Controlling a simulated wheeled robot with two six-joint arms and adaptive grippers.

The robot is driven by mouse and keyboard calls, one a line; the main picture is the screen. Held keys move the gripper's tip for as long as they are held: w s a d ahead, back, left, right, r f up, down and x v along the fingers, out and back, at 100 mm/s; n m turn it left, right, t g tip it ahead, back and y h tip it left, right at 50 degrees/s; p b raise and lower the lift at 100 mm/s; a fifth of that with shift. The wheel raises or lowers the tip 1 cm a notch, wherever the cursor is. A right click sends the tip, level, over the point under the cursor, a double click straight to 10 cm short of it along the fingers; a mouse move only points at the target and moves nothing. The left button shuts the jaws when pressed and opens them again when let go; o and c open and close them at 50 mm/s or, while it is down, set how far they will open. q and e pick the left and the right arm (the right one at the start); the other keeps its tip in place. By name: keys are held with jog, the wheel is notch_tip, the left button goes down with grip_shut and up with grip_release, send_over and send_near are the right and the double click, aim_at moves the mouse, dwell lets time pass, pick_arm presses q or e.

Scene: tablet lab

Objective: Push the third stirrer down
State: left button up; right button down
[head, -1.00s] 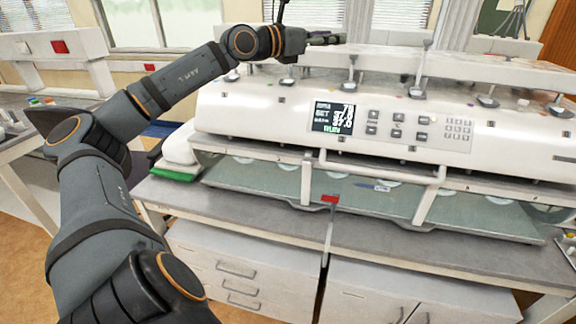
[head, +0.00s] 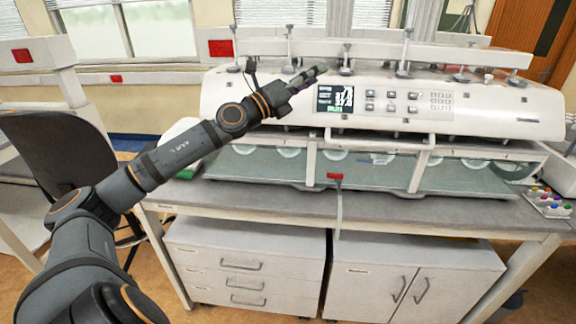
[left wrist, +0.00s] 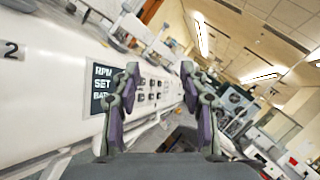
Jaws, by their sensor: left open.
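The white tester machine (head: 480,115) stands on the bench with several stirrers along its top. One stirrer (head: 346,55) stands just right of my left gripper (head: 312,76), and a taller one (head: 404,55) stands further right. Another stirrer (head: 289,52) is just behind the gripper. I cannot tell which one counts as the third. My left gripper is open and empty in front of the machine's upper face, left of the stirrers in the middle. In the left wrist view its two fingers (left wrist: 160,105) are apart, with the machine's front beside them. My right gripper is not in view.
The display (head: 337,99) and buttons (head: 392,101) sit on the machine's front. A handle bar (head: 370,143) runs below, above the glass bath (head: 370,175). A dark chair (head: 60,160) stands at left.

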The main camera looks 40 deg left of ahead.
pick_arm(q)
jog(key=s+f+n+g+y, duration=0.2)
jog(key=f+n+y, duration=0.9)
jog(key=f+n, duration=0.8)
notch_tip(320, 180, down, 3)
jog(key=shift+s+a+f+n+y, duration=0.2)
jog(key=shift+s+n+y, duration=0.15)
jog(key=shift+s, duration=0.25)
